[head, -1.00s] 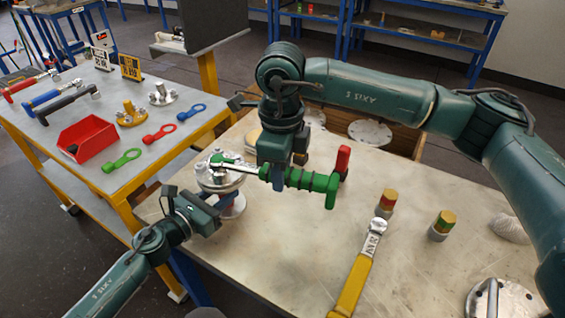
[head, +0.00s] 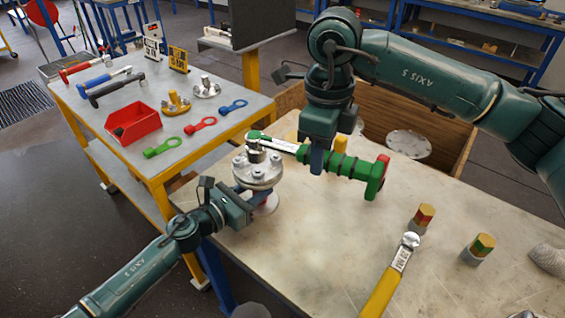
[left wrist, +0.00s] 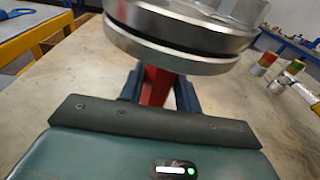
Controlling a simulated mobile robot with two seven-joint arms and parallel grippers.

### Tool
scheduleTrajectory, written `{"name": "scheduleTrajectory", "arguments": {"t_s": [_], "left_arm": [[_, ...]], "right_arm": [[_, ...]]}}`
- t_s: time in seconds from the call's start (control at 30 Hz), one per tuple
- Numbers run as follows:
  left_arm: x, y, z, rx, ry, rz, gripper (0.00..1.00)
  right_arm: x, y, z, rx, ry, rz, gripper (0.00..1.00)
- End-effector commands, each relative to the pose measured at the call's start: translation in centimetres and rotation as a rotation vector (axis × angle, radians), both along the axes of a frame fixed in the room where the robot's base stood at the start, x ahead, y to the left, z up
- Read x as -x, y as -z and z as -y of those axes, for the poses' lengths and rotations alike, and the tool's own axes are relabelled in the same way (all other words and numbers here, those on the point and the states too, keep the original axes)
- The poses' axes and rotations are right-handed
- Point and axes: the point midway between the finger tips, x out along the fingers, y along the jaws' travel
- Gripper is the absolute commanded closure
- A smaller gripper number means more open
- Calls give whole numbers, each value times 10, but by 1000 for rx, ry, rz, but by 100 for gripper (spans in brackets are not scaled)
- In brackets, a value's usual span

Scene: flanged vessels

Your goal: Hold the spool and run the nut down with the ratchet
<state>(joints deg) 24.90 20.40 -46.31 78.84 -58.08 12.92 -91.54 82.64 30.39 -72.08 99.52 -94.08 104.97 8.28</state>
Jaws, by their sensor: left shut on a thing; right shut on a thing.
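The steel flanged spool (head: 259,172) stands near the left edge of the bench, with several bolts and nuts on its top flange. My left gripper (head: 243,203) is low at its left side. The left wrist view shows the fingers (left wrist: 158,90) closed on a red part under the flange (left wrist: 180,35). The ratchet, with a green ribbed handle (head: 345,173), lies level, its head (head: 256,148) over a nut on the flange. My right gripper (head: 318,158) is shut on the ratchet from above. I cannot tell how the socket seats on the nut.
A side table holds a red bin (head: 133,123) and several spanners. A wooden crate (head: 465,150) with a flange stands behind.

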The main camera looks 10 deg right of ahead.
Motion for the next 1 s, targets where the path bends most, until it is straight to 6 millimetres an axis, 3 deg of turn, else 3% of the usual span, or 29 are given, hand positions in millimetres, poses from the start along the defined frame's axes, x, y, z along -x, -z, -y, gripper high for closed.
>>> {"name": "scheduleTrajectory", "arguments": {"t_s": [0.33, 0.37, 0.67, 1.0], "left_arm": [[-1, -1, 0, 1, -2, 0, 85], [-1, -1, 0, 1, -2, 0, 66], [0, 0, 0, 0, -1, 0, 42], [4, 0, -6, -1, -1, -1, 41]], "right_arm": [[0, -1, 0, -1, 0, 2, 98], [0, -1, 0, -1, 0, 2, 98], [0, -1, 0, -1, 0, 2, 98], [0, -1, 0, -1, 0, 2, 98]]}}
